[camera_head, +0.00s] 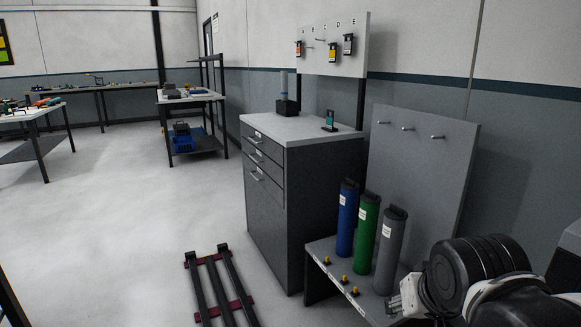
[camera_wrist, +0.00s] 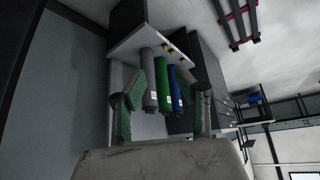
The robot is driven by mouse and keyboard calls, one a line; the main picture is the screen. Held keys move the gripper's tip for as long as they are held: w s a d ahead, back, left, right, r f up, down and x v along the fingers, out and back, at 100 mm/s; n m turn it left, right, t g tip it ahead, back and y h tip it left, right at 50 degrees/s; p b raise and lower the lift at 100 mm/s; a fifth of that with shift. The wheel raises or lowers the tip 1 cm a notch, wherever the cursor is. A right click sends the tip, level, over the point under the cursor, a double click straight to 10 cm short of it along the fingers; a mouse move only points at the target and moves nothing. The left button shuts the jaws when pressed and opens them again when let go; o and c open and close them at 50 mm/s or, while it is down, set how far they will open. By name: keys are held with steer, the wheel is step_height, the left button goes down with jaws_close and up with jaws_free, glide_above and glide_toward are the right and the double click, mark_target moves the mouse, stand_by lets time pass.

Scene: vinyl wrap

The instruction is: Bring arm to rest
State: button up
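My arm (camera_head: 480,270) reaches in from the lower right in the head view. My gripper (camera_head: 402,300) is at its end, low, near the right end of the roll stand. In the wrist view my gripper (camera_wrist: 162,76) shows two green-padded fingers spread apart, with nothing held. A grey roll (camera_head: 389,250), a green roll (camera_head: 366,232) and a blue roll (camera_head: 347,220) stand upright in a row on the stand. In the wrist view the grey roll (camera_wrist: 149,80), green roll (camera_wrist: 160,65) and blue roll (camera_wrist: 172,92) appear beyond the fingers.
The roll stand (camera_head: 318,250) has a grey back panel (camera_head: 425,165) with pegs. A drawer cabinet (camera_head: 310,200) stands beside it, holding a small teal-screened device (camera_head: 329,121). A dark pallet (camera_head: 218,290) lies on the floor. Workbenches (camera_head: 105,88) stand far left. The floor between is open.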

steer(key=s+f+n, duration=0.1)
steer(key=s+f, duration=0.1)
steer(key=s, duration=0.3)
step_height(320, 180, up, 18)
steer(key=p, duration=1.8)
steer(key=shift+w+a+r+t+y, duration=0.25)
steer(key=shift+a+t+y, duration=0.05)
